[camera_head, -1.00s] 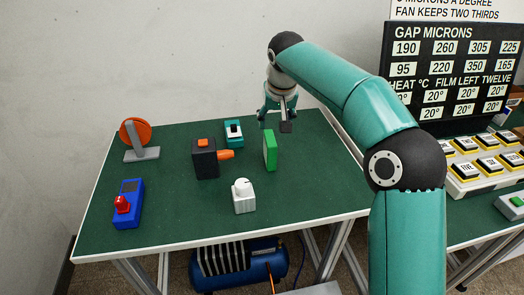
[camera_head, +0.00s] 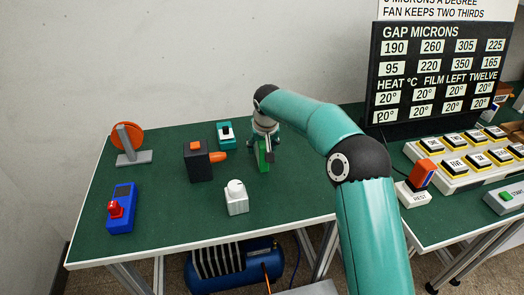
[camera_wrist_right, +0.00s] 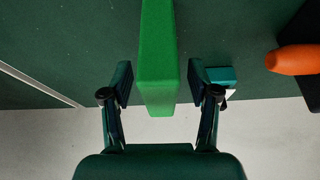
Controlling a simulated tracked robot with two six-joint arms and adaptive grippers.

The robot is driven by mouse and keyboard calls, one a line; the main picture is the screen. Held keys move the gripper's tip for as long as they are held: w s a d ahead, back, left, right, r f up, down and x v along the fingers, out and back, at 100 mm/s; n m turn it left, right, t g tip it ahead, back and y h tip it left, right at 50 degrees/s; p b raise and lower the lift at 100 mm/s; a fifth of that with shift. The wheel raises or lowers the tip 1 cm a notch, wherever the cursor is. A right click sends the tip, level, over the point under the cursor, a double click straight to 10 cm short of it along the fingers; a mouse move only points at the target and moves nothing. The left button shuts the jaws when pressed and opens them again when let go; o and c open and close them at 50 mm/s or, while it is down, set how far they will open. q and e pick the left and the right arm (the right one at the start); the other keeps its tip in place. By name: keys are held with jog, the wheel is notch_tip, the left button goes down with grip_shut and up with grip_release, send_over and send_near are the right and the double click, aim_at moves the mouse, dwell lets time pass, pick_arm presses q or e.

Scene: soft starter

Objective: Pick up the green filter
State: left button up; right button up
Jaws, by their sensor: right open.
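The green filter (camera_head: 262,158) is a flat upright block on the dark green table. In the head view my right gripper (camera_head: 264,148) is at its upper part and hides much of it. In the right wrist view the green filter (camera_wrist_right: 158,55) reaches between the two fingers of my right gripper (camera_wrist_right: 158,85). The gripper is open, with a finger on each side and gaps showing between fingers and filter. My left gripper is not in view.
A black block with an orange knob (camera_head: 197,162) stands left of the filter. A teal switch box (camera_head: 225,134) is behind it.

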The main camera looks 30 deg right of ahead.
jog(key=shift+x, duration=1.2)
grip_shut()
jog(key=shift+r, duration=0.15)
